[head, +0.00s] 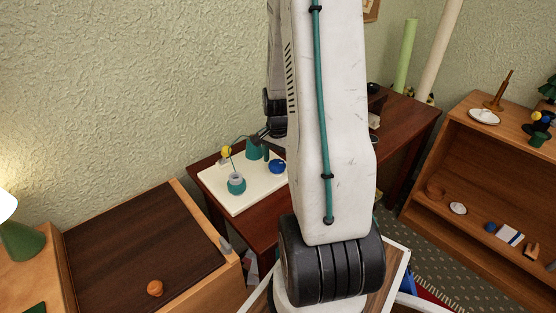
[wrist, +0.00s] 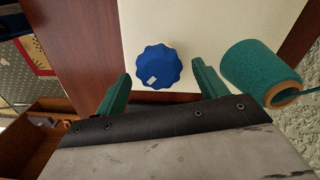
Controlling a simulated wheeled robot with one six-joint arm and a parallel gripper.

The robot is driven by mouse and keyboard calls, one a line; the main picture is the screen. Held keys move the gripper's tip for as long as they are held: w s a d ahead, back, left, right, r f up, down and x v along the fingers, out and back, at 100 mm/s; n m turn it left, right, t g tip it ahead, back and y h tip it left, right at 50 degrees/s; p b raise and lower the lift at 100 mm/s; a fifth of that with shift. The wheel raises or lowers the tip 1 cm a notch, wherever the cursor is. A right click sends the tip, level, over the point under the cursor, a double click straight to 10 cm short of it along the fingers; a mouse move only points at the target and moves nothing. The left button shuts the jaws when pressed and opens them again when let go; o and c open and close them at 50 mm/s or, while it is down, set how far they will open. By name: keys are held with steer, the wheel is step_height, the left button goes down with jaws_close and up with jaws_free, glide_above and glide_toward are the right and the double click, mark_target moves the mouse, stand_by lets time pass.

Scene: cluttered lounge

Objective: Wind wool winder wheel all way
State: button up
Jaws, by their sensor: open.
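A blue scalloped wheel (wrist: 158,66) with a small white mark lies over the cream board (wrist: 190,18) in the wrist view. The wheel also shows in the head view (head: 277,167), on the right part of the board (head: 240,205). My gripper (wrist: 161,85) is open, its two green fingers on either side of the wheel's near edge, with gaps showing. A teal wool spool (wrist: 258,70) stands right of the gripper in the wrist view. In the head view a teal cone, a smaller teal ball-like piece (head: 236,184) and a yellow ball (head: 226,152) are on the board.
The board sits on a dark red-brown table (head: 262,222) by the wall. A wooden cabinet with an orange knob (head: 155,288) is at lower left. A shelf (head: 450,160) with small objects is at right. My arm hides the middle of the head view.

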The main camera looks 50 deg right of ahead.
mark_target(278, 162)
step_height(278, 162, up, 8)
steer(key=shift+f, duration=0.2)
stand_by(0.5)
